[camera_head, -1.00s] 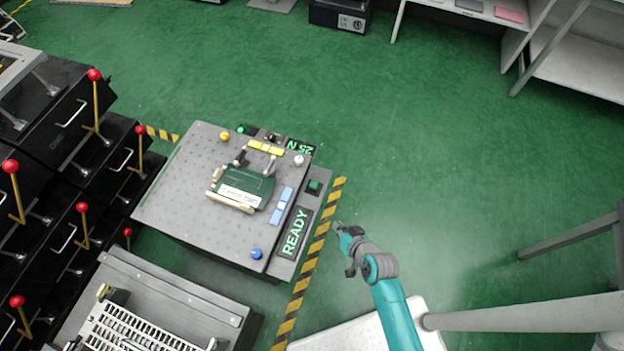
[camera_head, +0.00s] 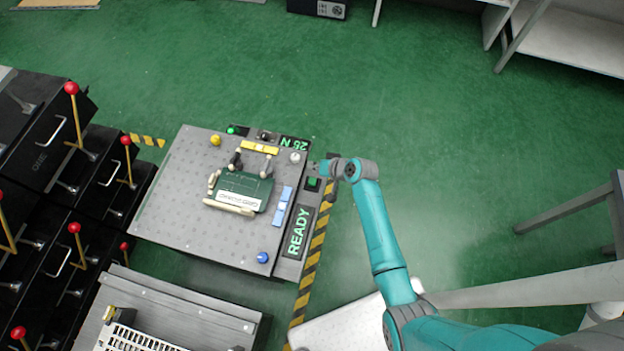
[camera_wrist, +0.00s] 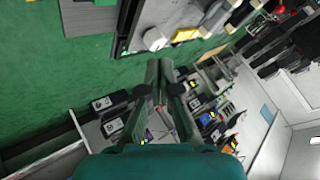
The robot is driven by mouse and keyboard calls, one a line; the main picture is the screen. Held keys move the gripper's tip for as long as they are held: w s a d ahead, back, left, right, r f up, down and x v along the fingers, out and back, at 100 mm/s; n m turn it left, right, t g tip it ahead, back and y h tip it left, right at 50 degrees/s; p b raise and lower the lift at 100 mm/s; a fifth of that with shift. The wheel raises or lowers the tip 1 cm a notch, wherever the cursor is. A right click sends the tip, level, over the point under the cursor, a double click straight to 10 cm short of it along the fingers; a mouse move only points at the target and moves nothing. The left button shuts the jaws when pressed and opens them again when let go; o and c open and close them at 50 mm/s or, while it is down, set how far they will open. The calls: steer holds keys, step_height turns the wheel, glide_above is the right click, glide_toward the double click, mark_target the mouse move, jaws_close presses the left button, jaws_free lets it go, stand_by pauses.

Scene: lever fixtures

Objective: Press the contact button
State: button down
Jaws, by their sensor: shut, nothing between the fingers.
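The test fixture (camera_head: 180,215) is a grey perforated plate with a dark panel along its right side. My gripper (camera_head: 313,168) is shut and empty. In the head view it is right at the button's upper edge and partly covers the area around it; I cannot tell whether it touches. In the wrist view my shut fingers (camera_wrist: 160,82) point toward the fixture's edge, where a small green patch shows.
A dark green part (camera_head: 240,190) is held on the plate among toggle clamps, blue and yellow blocks and coloured knobs. A second display (camera_head: 293,143) and a green light (camera_head: 232,130) are at the back. Black drawers with red-knobbed levers (camera_head: 72,88) stand left.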

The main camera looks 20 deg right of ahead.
mark_target(314, 182)
steer(key=shift+f, duration=4.4)
steer(key=shift+f, duration=0.9)
steer(key=shift+r, duration=0.9)
steer(key=shift+r, duration=0.1)
steer(key=shift+r, duration=2.4)
steer(key=shift+s, duration=0.15)
